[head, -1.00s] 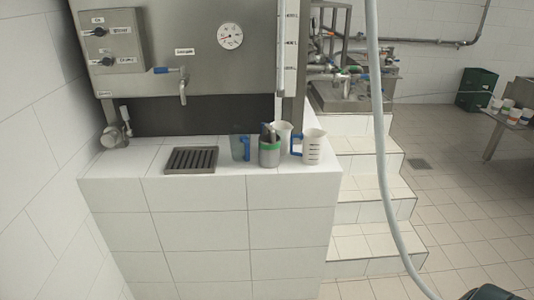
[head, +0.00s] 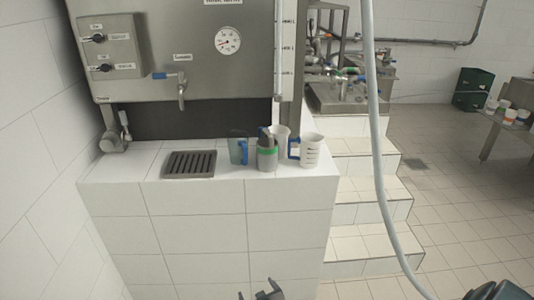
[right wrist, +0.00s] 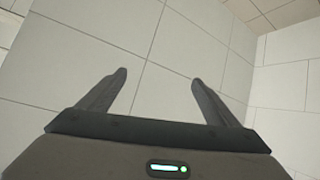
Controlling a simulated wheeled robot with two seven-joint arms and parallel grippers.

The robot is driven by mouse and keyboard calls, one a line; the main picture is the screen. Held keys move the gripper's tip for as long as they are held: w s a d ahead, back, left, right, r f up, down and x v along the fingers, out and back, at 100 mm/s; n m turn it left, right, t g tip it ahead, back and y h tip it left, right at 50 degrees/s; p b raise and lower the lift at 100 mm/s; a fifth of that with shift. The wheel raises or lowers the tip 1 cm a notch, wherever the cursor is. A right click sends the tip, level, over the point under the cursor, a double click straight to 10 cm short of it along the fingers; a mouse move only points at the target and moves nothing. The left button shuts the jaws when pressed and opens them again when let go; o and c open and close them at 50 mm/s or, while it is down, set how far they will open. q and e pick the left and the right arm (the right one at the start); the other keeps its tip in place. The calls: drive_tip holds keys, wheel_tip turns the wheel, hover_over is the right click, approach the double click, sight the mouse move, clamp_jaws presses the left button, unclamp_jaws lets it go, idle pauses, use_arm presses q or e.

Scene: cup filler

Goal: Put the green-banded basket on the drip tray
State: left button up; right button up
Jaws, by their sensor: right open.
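The green-banded basket (head: 267,160) is a small grey vessel with a green band. It stands on the white tiled ledge, right of the drip tray, with a dark part sticking up from its top. The drip tray (head: 189,164) is a dark slotted grate on the ledge below the tap, with nothing on it. My right gripper (head: 262,293) is at the bottom edge of the head view, below and in front of the ledge. In the right wrist view, my right gripper (right wrist: 158,82) is open and empty, facing white tiles. My left gripper is not in view.
A clear jug with a blue handle (head: 236,151) stands close left of the basket. A white jug with a blue handle (head: 311,152) stands right, with another white cup (head: 282,144) behind. A tap (head: 181,92) hangs above the tray. A grey hose (head: 373,120) hangs at right.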

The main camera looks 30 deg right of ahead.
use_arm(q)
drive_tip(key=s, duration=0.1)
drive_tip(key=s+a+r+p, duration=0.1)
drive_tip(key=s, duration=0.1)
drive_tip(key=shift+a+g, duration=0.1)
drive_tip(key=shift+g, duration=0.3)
use_arm(e)
drive_tip(key=w+d+r+m+t+h, duration=0.1)
drive_tip(key=w+d+r, duration=0.3)
drive_tip(key=r, duration=0.8)
drive_tip(key=w+d+r+m+t+h, duration=0.1)
drive_tip(key=w+d+r+m+h, duration=0.2)
drive_tip(key=r, duration=0.9)
drive_tip(key=w+d+r+m+t+h, duration=0.1)
drive_tip(key=w+d+r, duration=0.4)
drive_tip(key=r, duration=0.8)
drive_tip(key=shift+d+m+t+h, duration=0.2)
drive_tip(key=shift+m+t+h, duration=0.3)
drive_tip(key=shift+h, duration=0.5)
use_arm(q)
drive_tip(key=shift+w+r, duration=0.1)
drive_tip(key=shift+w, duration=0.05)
use_arm(e)
drive_tip(key=shift+w, duration=0.15)
